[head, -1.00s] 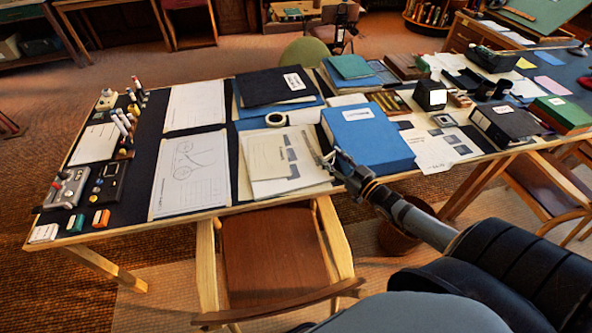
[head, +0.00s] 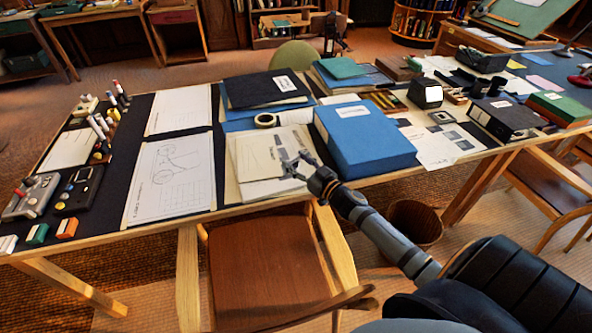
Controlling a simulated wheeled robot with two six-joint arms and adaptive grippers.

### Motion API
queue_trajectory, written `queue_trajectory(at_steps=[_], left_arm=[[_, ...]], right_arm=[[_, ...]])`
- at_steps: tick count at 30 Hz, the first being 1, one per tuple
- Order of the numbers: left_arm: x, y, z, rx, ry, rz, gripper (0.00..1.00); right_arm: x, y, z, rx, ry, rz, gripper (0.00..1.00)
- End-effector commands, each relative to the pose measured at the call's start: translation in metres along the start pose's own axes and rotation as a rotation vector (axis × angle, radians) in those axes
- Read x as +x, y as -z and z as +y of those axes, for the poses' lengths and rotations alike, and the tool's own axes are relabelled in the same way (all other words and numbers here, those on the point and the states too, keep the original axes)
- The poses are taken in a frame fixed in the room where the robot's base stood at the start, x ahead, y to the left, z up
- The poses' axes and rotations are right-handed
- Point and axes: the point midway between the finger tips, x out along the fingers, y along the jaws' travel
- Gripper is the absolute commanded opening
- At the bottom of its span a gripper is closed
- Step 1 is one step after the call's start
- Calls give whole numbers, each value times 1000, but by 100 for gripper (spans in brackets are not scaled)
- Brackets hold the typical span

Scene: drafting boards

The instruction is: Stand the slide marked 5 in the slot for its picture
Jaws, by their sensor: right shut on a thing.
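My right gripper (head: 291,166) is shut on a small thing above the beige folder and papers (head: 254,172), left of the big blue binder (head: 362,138). The held thing is too small and too covered by the fingers to make out, and I can read no number on it. I cannot tell whether the gripper touches the papers. A small dark square (head: 281,152) shows by the fingertips. I cannot pick out the slide marked 5 or its slot for certain. A wooden tray (head: 384,101) with narrow compartments lies behind the blue binder. My left gripper is not in view.
A black box with a lit white screen (head: 425,95) stands right of the tray. A tape roll (head: 266,120) lies behind the papers. A black binder (head: 506,118) is at right. Drawings (head: 170,178), pens and a control box (head: 32,196) fill the left. A chair (head: 262,262) stands in front.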

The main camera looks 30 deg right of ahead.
Motion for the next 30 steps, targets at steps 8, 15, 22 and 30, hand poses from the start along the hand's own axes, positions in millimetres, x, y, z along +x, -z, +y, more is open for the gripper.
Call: queue_trajectory(at_steps=[8, 15, 22, 30], left_arm=[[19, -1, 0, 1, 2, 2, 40], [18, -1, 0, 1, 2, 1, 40], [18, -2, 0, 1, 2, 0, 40], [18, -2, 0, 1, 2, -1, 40]], right_arm=[[3, -37, -2, 2, 2, -4, 34], [2, -36, -2, 0, 2, -5, 34], [2, -37, -2, 0, 2, -5, 72], [2, -37, -2, 0, 2, -5, 72]])
